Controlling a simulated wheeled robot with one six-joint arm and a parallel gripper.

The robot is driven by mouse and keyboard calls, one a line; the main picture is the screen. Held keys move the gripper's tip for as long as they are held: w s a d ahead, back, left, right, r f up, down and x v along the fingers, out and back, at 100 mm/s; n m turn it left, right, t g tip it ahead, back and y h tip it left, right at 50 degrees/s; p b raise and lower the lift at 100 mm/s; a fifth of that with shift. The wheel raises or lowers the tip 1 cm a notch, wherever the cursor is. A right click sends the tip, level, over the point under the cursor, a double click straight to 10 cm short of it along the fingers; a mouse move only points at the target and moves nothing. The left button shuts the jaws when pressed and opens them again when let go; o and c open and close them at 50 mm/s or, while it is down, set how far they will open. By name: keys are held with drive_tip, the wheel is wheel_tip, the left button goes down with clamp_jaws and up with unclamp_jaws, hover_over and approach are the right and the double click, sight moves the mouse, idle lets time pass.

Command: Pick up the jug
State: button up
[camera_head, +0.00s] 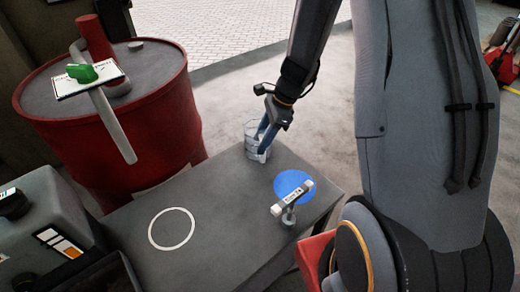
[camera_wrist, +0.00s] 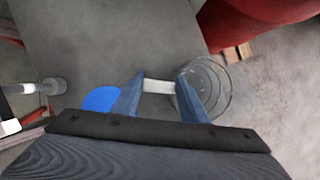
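The jug (camera_head: 251,132) is clear and stands upright at the far edge of the grey table. In the wrist view it shows as a round clear rim (camera_wrist: 216,82), with a pale bar, apparently its handle (camera_wrist: 158,86), reaching left. My gripper (camera_head: 263,145) points down at the jug, and its blue fingers overlap it in the head view. In the wrist view the fingers (camera_wrist: 158,88) are apart, with the pale bar between their tips. The right finger covers part of the rim. I cannot tell whether either finger touches the jug.
A blue disc (camera_head: 292,182) lies on the table (camera_head: 215,185), with a labelled stand (camera_head: 291,200) beside it. A white ring (camera_head: 171,229) marks a bare part. A red drum (camera_head: 150,110) stands left of the table. Grey equipment (camera_head: 45,215) is at the lower left.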

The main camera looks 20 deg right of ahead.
clamp_jaws()
drive_tip(key=shift+r, duration=0.15)
